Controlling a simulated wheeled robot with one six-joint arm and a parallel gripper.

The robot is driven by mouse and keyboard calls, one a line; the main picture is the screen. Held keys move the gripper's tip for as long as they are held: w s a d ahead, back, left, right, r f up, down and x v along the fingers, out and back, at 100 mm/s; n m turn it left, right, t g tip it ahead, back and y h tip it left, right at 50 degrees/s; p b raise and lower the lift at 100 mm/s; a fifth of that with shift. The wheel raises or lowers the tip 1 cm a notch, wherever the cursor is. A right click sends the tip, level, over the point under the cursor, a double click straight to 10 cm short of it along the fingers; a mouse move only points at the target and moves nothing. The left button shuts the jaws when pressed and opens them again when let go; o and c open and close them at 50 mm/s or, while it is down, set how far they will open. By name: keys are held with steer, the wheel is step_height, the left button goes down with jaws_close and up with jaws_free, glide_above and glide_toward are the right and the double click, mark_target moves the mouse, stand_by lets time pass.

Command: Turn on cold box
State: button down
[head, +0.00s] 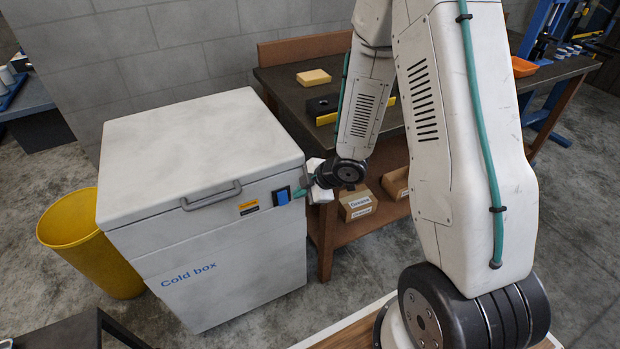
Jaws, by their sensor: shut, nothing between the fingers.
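The cold box (215,235) is a white chest with a closed lid, a grey handle (211,196) and blue "Cold box" lettering on its front. A blue switch (281,196) sits at the upper right of that front, beside an orange and black label (249,208). My gripper (300,191) is shut and empty, just right of the switch at about its height. I cannot tell whether its tips touch the switch, or whether the switch is on.
A yellow bin (75,235) stands left of the cold box. A dark workbench (285,88) with a yellow block (313,77) and an orange tray (522,67) is behind my arm. Cardboard boxes (357,205) sit on its lower shelf. Floor in front of the cold box is partly clear.

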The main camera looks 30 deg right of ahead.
step_height(320, 180, up, 7)
steer(key=s+d, duration=0.1)
steer(key=d, duration=0.1)
steer(key=shift+s+f, duration=0.15)
steer(key=shift+s, duration=0.2)
steer(key=s+d+f+m+g+h, duration=0.1)
steer(key=s+d+f+m+h, duration=0.1)
steer(key=d+m+h, duration=0.45)
steer(key=s+d+r+m+g+h, duration=0.2)
steer(key=s+d+r+m+g, duration=0.15)
steer(key=s+d+r, duration=0.35)
steer(key=s+a+r+m+y, duration=0.1)
steer(key=s+a+r+m, duration=0.2)
steer(key=s+a+r, duration=0.4)
steer(key=s+a+r+m+y, duration=0.2)
steer(key=s+a+r+m, duration=0.1)
steer(key=s+a+r, duration=0.5)
step_height(320, 180, up, 4)
steer(key=shift+s+r, duration=0.25)
steer(key=shift+s, duration=1)
